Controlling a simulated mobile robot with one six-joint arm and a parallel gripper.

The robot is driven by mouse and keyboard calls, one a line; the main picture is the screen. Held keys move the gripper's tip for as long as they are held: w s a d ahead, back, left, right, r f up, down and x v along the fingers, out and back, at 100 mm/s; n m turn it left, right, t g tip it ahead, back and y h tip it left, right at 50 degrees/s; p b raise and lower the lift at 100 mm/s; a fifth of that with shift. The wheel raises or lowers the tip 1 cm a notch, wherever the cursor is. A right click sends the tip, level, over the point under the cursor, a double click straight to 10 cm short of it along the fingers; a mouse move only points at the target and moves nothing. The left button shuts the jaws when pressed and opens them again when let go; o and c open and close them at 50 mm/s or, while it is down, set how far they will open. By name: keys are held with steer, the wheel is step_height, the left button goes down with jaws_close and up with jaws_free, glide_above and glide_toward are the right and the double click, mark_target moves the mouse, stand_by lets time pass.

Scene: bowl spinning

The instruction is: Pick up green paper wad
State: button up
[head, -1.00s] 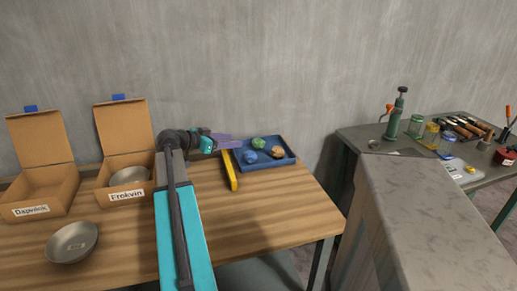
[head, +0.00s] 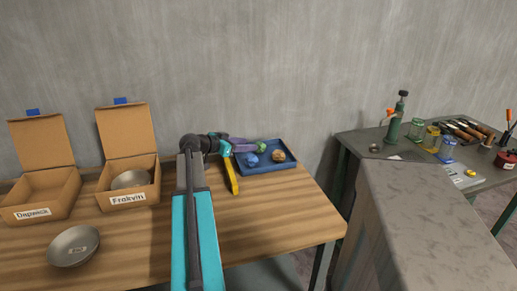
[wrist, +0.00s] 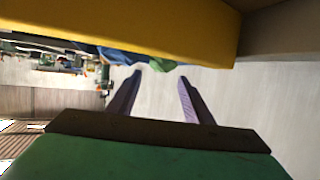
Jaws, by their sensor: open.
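The green paper wad (head: 262,141) is at the back of the blue tray (head: 287,166) on the wooden table. My gripper (head: 256,146) reaches in from the left with its purple fingers at the wad, partly covering it in the head view. In the wrist view my gripper (wrist: 160,77) is open, its two fingers apart with nothing clearly between them. A bit of green (wrist: 162,66) shows just beyond and between the fingertips. Whether the fingers straddle the wad or touch it I cannot tell.
A blue wad (head: 251,160) and a brown wad (head: 278,156) lie in the tray. A yellow bar (head: 232,178) stands by its left side; it looms close in the wrist view (wrist: 120,32). Boxes (head: 40,197) and a metal bowl (head: 73,246) are left.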

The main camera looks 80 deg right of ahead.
mark_target(259, 147)
steer(key=shift+s+d+f, duration=0.2)
steer(key=shift+s+d, duration=0.15)
steer(key=shift+p+x, duration=0.4)
steer(key=shift+x, duration=2.15)
steer(key=shift+w+d+f, duration=0.1)
steer(key=shift+w+f, duration=0.05)
steer(key=shift+w, duration=0.05)
steer(key=c, duration=0.8)
